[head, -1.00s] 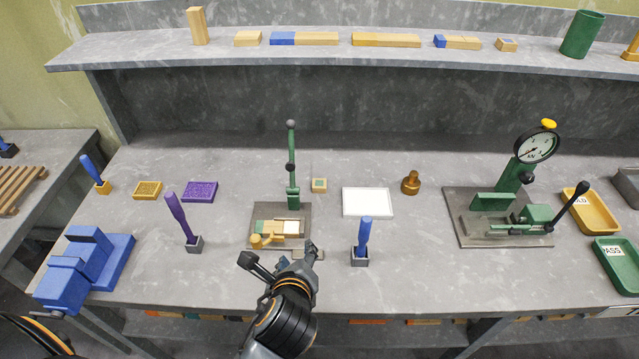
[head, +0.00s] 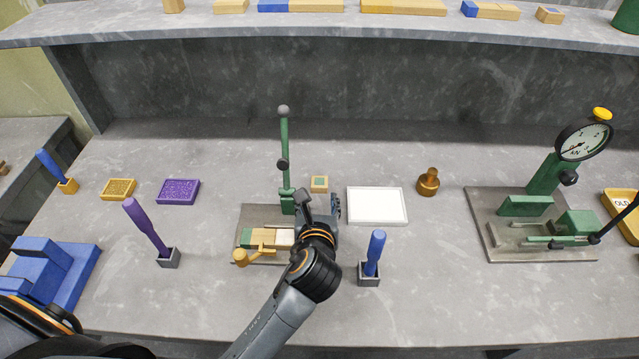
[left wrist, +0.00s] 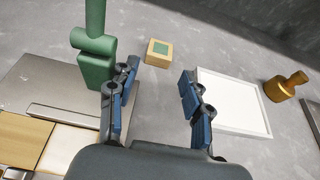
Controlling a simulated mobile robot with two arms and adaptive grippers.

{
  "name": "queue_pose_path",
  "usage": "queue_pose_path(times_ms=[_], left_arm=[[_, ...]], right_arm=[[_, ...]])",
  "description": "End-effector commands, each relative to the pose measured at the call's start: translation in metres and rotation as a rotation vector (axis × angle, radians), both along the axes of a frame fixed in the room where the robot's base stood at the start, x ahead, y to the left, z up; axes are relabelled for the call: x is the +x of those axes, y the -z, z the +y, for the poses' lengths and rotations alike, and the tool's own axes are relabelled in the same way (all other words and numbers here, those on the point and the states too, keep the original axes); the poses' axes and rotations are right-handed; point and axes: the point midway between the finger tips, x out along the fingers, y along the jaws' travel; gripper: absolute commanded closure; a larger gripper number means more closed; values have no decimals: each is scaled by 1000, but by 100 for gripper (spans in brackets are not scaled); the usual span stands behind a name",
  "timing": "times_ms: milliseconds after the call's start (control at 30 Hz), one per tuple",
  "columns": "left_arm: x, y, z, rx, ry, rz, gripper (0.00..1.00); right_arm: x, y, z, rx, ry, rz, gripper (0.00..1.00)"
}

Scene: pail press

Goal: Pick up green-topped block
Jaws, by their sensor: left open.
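The green-topped block (head: 319,184) is a small wooden cube with a green square on its top. In the left wrist view the block (left wrist: 158,52) lies ahead, between the lines of the two fingers and nearer the left one. My left gripper (head: 321,205) is open and empty, just in front of the block in the head view and apart from it. Its blue-padded fingers also show in the left wrist view (left wrist: 158,108). My right gripper is not in view.
The green lever press (head: 286,150) stands close left of the block, with wooden pieces on its base. A white tray (head: 377,188) lies to the right, then a brown stamp (head: 428,182). A blue-handled tool (head: 373,255) stands in front. Behind the block the bench is clear.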

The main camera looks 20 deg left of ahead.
Motion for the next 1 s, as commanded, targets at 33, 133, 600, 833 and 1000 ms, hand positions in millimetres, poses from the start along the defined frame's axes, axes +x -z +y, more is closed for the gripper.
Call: queue_pose_path(times_ms=[33,133,600,833,1000], left_arm=[[6,2,2,1,-1,-1,51],[13,5,4,-1,-1,0,51],[58,28,16,-2,-1,1,51],[60,29,17,-3,0,0,51],[60,29,17,-2,0,0,79]], right_arm=[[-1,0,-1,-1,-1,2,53],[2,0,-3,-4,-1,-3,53],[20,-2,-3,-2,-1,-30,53],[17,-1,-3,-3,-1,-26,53],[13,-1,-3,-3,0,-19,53]])
